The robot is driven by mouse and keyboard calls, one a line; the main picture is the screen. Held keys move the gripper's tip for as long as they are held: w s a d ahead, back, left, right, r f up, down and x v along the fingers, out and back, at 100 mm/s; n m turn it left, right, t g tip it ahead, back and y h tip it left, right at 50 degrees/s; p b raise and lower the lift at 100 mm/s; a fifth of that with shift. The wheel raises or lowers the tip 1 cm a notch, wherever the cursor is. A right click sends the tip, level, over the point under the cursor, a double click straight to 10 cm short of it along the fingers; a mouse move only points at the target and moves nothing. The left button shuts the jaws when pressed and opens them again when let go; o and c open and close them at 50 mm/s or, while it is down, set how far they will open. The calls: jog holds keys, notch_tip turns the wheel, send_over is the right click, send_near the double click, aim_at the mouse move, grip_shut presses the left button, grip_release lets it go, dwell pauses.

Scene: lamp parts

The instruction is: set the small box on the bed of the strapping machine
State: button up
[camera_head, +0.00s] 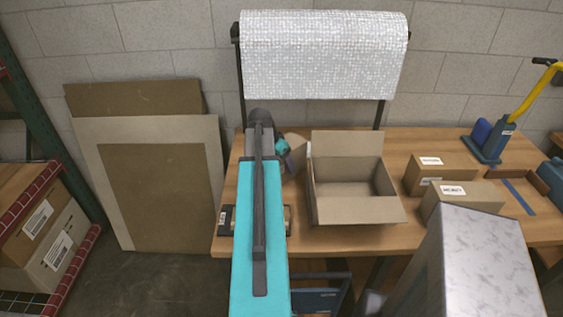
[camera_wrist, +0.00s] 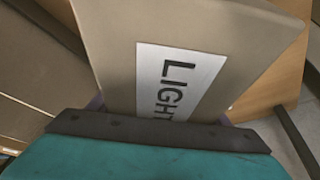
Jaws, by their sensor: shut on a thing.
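The small box (camera_wrist: 110,40) is a tan carton with a white label reading "LIGH", the rest cut off, and it fills the middle of the wrist view. My gripper (camera_head: 284,150) is shut on it, left of the open carton in the head view. Only a sliver of the small box (camera_head: 298,152) shows there, partly hidden by my gripper and arm. I cannot tell its exact height over the table. A blue device with a yellow handle (camera_head: 487,142) stands at the table's right rear; I cannot tell whether it is the strapping machine, and no bed is clearly seen.
A wooden table (camera_head: 420,235) carries an open empty carton (camera_head: 357,205) and two closed boxes (camera_head: 440,172) (camera_head: 462,198). A bubble-wrap roll (camera_head: 322,55) hangs behind. A grey block (camera_head: 485,265) rises at front right. Flat cardboard sheets (camera_head: 150,190) lean on the wall.

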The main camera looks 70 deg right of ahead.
jog(key=shift+f, duration=0.25)
jog(key=o, duration=1.4)
jog(key=shift+o, duration=0.2)
jog(key=shift+r, duration=0.25)
jog(key=shift+b+v, duration=1.2)
jog(key=shift+v, duration=4.8)
jog(key=shift+f, duration=0.1)
